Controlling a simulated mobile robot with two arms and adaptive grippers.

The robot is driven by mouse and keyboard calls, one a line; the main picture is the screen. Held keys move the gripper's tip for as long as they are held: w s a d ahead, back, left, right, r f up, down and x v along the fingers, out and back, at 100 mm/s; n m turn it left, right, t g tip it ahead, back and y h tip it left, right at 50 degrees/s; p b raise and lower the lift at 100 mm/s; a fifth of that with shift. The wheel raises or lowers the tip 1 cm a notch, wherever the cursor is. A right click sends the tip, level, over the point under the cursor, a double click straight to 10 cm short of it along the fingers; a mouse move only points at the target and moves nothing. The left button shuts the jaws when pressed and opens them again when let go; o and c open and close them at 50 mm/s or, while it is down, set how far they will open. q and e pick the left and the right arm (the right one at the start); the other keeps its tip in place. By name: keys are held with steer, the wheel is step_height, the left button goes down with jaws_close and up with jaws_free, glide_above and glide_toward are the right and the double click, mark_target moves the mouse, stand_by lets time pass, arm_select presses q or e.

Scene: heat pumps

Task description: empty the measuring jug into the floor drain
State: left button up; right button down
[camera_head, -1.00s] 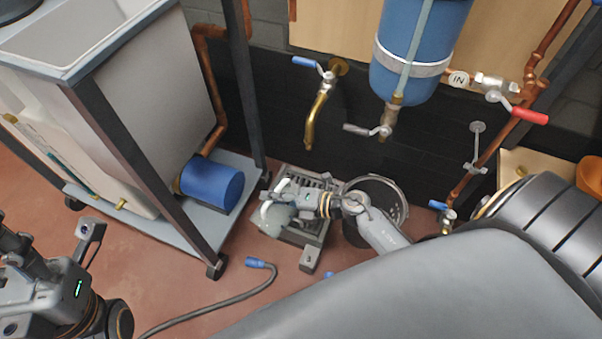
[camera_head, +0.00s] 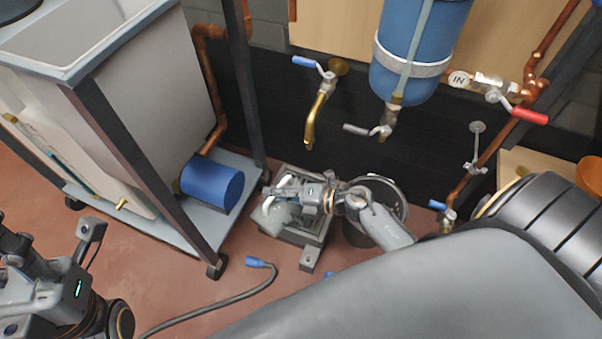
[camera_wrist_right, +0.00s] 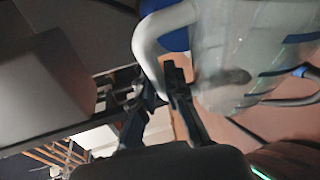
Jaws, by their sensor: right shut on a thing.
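The measuring jug (camera_head: 281,212) is translucent with a white handle (camera_wrist_right: 150,45), and blue marks show on its wall in the right wrist view (camera_wrist_right: 255,55). My right gripper (camera_wrist_right: 168,85) is shut on the handle.
A dark round bucket (camera_head: 398,200) stands right of the drain, partly behind my right arm. A wheeled frame with a tank and blue cylinder (camera_head: 212,185) stands to the left. A grey hose (camera_head: 225,300) lies on the red floor. A brass tap (camera_head: 318,115) hangs above.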

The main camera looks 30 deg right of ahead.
steer(key=shift+w+d+r+m+y, duration=0.2)
steer(key=shift+d+r+m, duration=0.1)
steer(key=shift+d, duration=0.15)
steer(key=shift+w+d+r+m+y, duration=0.2)
steer(key=shift+d+r+m, duration=0.1)
steer(key=shift+d, duration=0.15)
stand_by(1.4)
